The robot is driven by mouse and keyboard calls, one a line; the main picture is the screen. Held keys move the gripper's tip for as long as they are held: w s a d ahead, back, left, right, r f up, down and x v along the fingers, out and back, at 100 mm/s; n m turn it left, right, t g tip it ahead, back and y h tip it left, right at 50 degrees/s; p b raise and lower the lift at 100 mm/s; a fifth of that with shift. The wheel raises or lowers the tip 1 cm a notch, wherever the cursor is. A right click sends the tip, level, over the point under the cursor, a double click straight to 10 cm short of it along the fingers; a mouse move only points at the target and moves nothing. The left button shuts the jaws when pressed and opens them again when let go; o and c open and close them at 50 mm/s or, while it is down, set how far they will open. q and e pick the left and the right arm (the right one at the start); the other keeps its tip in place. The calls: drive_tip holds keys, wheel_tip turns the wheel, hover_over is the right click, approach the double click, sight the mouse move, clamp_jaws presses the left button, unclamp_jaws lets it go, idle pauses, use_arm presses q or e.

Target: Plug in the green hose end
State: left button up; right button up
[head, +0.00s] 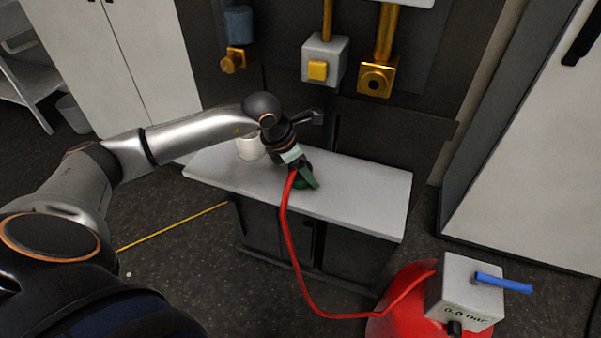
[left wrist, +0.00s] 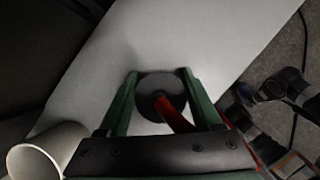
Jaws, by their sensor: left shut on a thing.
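In the left wrist view the hose end shows as a dark round disc (left wrist: 150,84) between the two green fingers (left wrist: 160,100). The red hose (head: 288,225) runs from it down to the red tank (head: 400,290). I cannot tell whether the hose end touches the bench top. A brass square fitting with a round hole (head: 376,80) is on the wall panel. My right gripper is not in view.
A white cup (head: 250,148) stands on the bench (head: 370,190), close behind my left gripper. A grey box with a yellow button (head: 318,70) and a blue-and-brass fitting (head: 236,40) are on the panel. A gauge box (head: 455,285) with a blue handle reads "0.0 bar". The bench's right half is clear.

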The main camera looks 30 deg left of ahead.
sight(310, 165)
use_arm(q)
drive_tip(key=shift+r, duration=0.1)
drive_tip(key=shift+r, duration=0.5)
wheel_tip(310, 165, up, 2)
drive_tip(key=shift+r, duration=0.25)
drive_tip(key=s+d+r+b, duration=0.1)
drive_tip(key=s+d+r, duration=0.3)
drive_tip(key=s+r, duration=0.5)
drive_tip(key=s, duration=0.4)
drive_tip(key=shift+s+d+r, duration=0.15)
drive_tip(key=shift+r, duration=0.05)
